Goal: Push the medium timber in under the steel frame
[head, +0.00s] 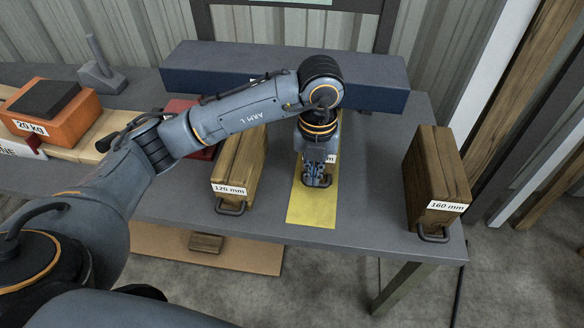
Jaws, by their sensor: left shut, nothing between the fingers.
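The dark blue-grey steel frame (375,92) runs across the back of the bench. A timber stands on the yellow strip (312,212) in front of it, mostly hidden by my left arm. Only part of its white label (332,158) shows, ending in "m". My left gripper (317,184) points down at this timber's near end, shut and empty. I cannot tell whether it touches the timber. A timber marked 120 mm (241,165) stands to the left, and a timber marked 160 mm (436,170) to the right. Both have a handle at the near end.
A 20 kg orange block (62,116) and a grey tool (101,75) lie on the left of the bench. A red object (180,106) is partly behind my arm. The bench top is clear between the yellow strip and the 160 mm timber.

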